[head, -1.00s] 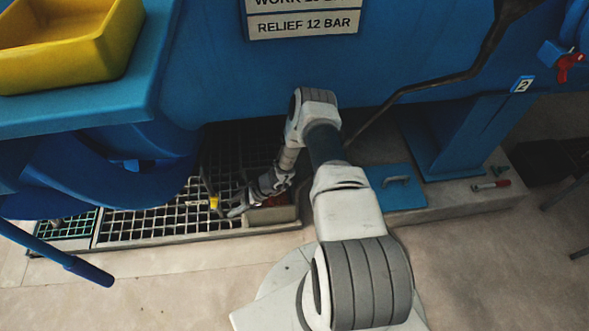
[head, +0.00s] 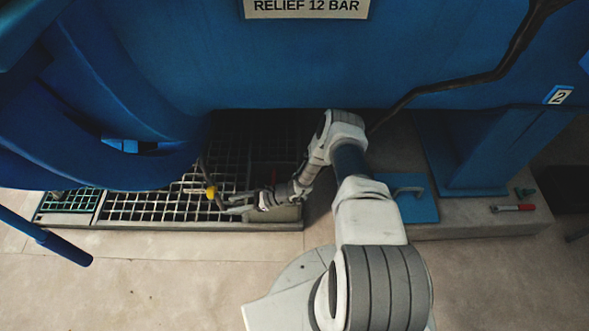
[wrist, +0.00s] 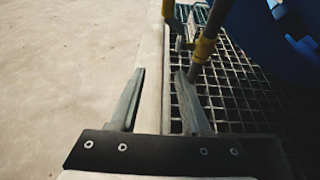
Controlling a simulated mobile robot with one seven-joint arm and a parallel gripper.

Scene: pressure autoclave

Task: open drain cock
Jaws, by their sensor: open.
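The drain cock (head: 211,192) shows as a small yellow fitting on a thin pipe above the floor grating in the head view. In the wrist view its yellow collar (wrist: 203,48) sits on the pipe at upper right, just beyond my right finger. Another yellow piece stands at the top of that view; I cannot tell whether it is the cock's lever. My gripper (head: 230,203) is low over the grating, just right of the cock. In the wrist view my gripper (wrist: 159,74) is open, with nothing seen between its fingers.
The floor grating (head: 150,208) lies under the blue vessel (head: 250,65), with a pale kerb along its front. Curved blue parts overhang at left. A blue plate with a handle (head: 415,207) and a red-handled tool (head: 512,208) lie at right. The front floor is clear.

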